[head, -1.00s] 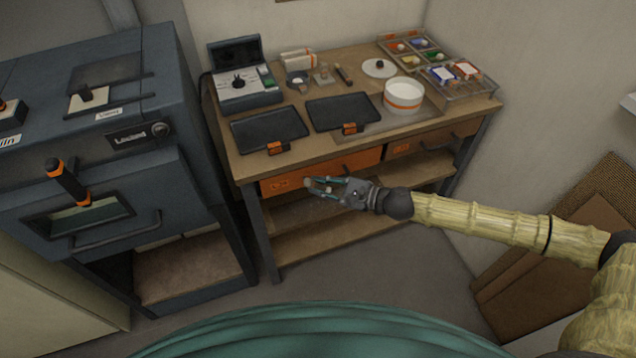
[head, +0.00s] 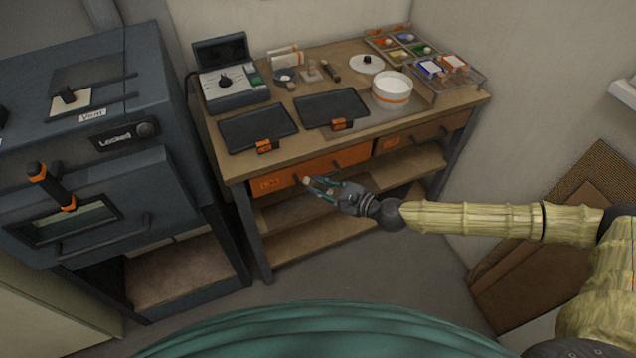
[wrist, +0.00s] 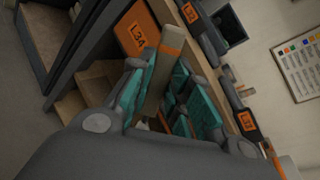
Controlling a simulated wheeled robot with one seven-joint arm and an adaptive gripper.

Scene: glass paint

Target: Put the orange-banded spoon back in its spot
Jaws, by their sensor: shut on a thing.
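My gripper (head: 318,188) hangs in front of the orange drawer front of the workbench, below the tabletop edge. Its teal-padded fingers are shut on a pale beige handle with an orange band near its end. I take this handle to be the orange-banded spoon (wrist: 168,62). In the wrist view it sticks up out of the fingers, across the view of the bench front. In the head view only a small pale end of it (head: 306,180) shows at the fingertips. The spoon's bowl is hidden, and I cannot make out its spot.
The workbench (head: 245,166) carries two dark trays (head: 258,128) with orange tags, a control box (head: 232,85), a white orange-striped bowl (head: 391,88) and a paint rack (head: 405,48). Its orange drawer (head: 295,172) is closed. A dark kiln (head: 95,180) stands left; cardboard sheets (head: 540,245) lean right.

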